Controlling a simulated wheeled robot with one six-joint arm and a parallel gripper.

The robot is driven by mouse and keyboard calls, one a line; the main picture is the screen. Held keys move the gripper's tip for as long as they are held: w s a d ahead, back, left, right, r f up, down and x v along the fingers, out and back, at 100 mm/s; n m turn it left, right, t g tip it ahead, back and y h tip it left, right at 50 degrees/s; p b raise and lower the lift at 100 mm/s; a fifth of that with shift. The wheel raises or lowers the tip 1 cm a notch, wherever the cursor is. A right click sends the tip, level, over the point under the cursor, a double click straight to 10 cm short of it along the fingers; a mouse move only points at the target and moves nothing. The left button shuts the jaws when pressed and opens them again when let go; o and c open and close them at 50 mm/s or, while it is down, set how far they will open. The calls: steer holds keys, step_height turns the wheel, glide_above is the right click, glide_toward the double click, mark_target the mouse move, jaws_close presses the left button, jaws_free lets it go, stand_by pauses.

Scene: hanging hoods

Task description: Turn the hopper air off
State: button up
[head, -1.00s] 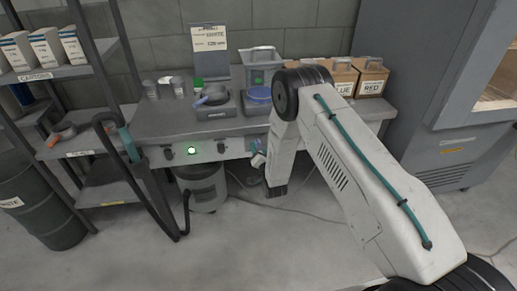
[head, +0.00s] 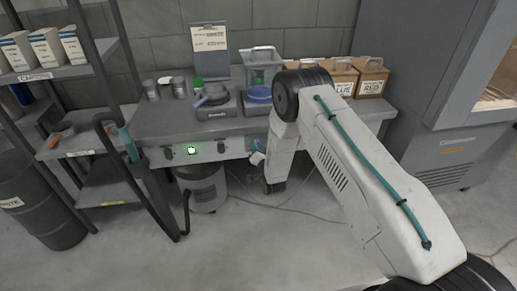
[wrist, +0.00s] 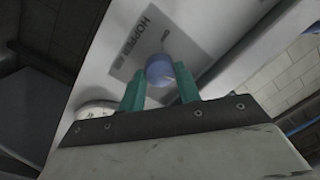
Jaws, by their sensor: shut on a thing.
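In the wrist view a round blue knob (wrist: 160,69) sits on a pale panel (wrist: 110,55) beside a grey label (wrist: 150,42) that reads "HOPPER" with a smaller word after it. My gripper (wrist: 158,86) has green fingers, one on each side of the knob, and is shut on it. A small slot or mark shows on the panel just past the knob. In the head view my arm covers the right part of the bench front, and my gripper and the blue knob are hard to make out there.
The grey bench (head: 150,125) carries a blue-handled pan on a scale (head: 217,107), several cans and a clear-sided hopper (head: 262,72). A green light (head: 191,150) glows on its front. A drum (head: 205,187) stands below. Boxes labelled BLUE (head: 340,82) and RED (head: 371,80) stand at right.

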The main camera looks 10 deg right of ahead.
steer(key=n, duration=0.5)
steer(key=shift+r, duration=0.1)
steer(key=n, duration=0.7)
steer(key=n+h, duration=0.1)
steer(key=n, duration=0.6)
steer(key=shift+a+g+h, duration=0.15)
steer(key=shift+g+h, duration=0.15)
steer(key=shift+g, duration=0.1)
steer(key=shift+n, duration=0.3)
steer(key=o, duration=1)
